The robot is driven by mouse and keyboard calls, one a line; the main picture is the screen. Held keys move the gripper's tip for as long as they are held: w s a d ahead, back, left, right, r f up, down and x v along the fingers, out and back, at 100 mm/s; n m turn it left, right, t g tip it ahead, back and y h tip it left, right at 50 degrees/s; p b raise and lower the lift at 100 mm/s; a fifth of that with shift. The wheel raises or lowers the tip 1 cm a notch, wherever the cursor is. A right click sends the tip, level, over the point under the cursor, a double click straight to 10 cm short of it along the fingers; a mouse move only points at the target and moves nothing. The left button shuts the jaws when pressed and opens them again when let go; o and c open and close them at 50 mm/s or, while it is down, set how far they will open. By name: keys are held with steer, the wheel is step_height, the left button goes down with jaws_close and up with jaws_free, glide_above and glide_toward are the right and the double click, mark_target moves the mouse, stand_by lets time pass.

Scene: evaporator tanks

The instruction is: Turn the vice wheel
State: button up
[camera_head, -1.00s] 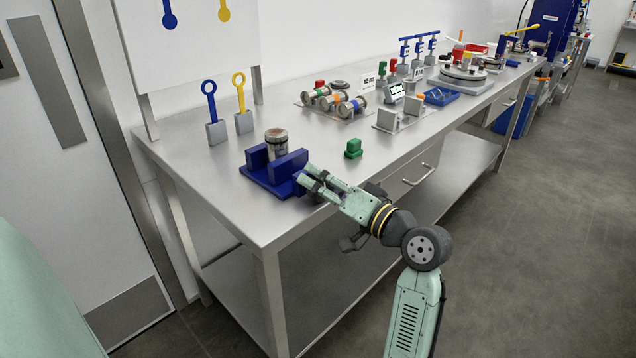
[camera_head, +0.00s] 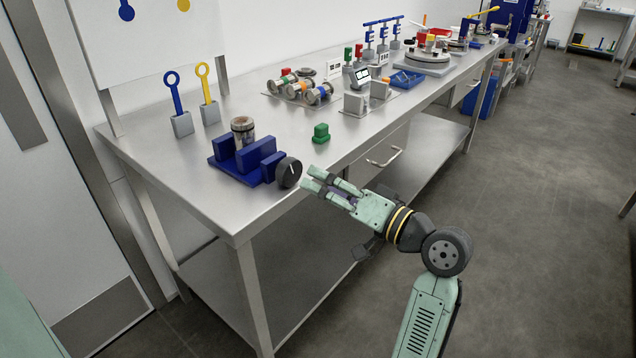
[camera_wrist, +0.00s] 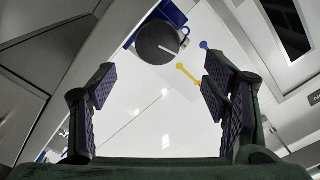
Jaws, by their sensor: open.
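The blue vice (camera_head: 240,155) stands on the near left end of the steel bench, with a metal cylinder (camera_head: 243,131) between its jaws. The vice wheel (camera_head: 288,172) is a dark grey disc with a pale line on its face, at the right side of the vice. My gripper (camera_head: 310,182) is open and empty, just right of the wheel and apart from it. In the wrist view the wheel (camera_wrist: 157,43) shows beyond the open fingers, at the top middle, with part of the blue vice (camera_wrist: 172,13) behind it.
Fixtures and a blue tray (camera_head: 406,79) lie farther along.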

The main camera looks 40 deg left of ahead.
steer(key=shift+s+d+r, duration=0.1)
steer(key=shift+d, duration=1.45)
steer(key=shift+d, duration=0.1)
steer(key=s+d, duration=0.1)
steer(key=d, duration=1)
steer(key=shift+d, duration=0.4)
